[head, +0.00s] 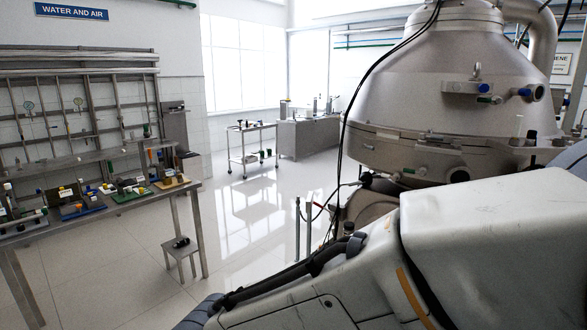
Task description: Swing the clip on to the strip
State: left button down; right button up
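I cannot make out a clip or a strip in the head view. The large steel disc separator (440,85) stands at the right, with a domed hood and several small fittings with blue and green ends on its side. A big white link of my own arm covers the lower right and hides the separator's lower part. Neither of my grippers is in view, so I cannot tell what they hold.
A steel bench (110,212) at the left carries several small coloured fixtures. A small stool (180,246) stands by its end. A trolley (250,147) and a steel counter (308,137) stand at the back.

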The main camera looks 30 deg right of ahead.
aim_at(364, 146)
jog(key=z, duration=1.35)
jog(key=i, duration=1.15)
jog(key=u, duration=0.85)
jog(key=i, duration=1.3)
jog(key=z, duration=0.2)
